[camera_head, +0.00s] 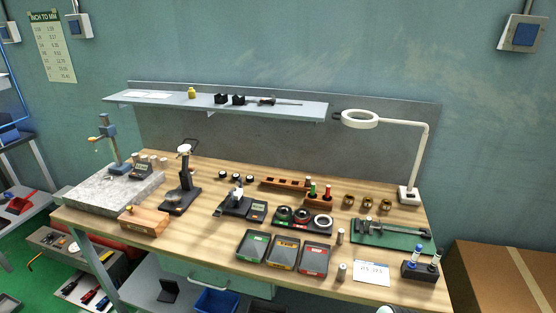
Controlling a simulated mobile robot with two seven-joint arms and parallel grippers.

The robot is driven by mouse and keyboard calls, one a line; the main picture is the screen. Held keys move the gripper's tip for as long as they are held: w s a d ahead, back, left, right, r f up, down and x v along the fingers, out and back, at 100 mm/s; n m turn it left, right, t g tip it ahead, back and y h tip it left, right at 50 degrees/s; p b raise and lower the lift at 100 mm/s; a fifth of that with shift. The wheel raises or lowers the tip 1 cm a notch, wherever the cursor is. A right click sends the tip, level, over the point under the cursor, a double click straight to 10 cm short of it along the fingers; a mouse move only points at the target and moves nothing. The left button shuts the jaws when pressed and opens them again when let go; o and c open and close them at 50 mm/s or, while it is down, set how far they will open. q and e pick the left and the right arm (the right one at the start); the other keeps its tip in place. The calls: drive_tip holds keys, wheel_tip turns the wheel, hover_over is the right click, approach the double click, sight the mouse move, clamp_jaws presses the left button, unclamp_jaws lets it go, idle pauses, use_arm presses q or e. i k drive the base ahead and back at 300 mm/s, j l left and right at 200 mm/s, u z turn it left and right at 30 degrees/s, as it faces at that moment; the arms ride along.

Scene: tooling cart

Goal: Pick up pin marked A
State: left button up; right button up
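No pin can be told as marked A, as any lettering is too small to read. Two small grey metal cylinders, perhaps pins, stand upright on the wooden bench: one (340,236) to the right of the black trays, the other (341,272) at the front, left of a white paper card (371,267). Several similar short cylinders (164,162) stand at the back of the granite plate. A black holder (421,270) at the right front carries two upright pieces, one blue-topped.
The wooden bench (215,242) is crowded. Three black trays (284,254) lie at its front middle, and a caliper lies on a green mat (395,235). A magnifier lamp (410,195) stands at the right back. A grey shelf (170,101) hangs behind. A cardboard box (500,280) is at the right.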

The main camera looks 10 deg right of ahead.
sight(368, 220)
drive_tip(key=i+l+z, duration=0.2)
drive_tip(key=l+z, duration=0.25)
drive_tip(key=i+l+z, duration=0.25)
drive_tip(key=l+z, duration=0.25)
drive_tip(key=j+z, duration=0.2)
drive_tip(key=k+j+z, duration=0.2)
drive_tip(key=j, duration=0.15)
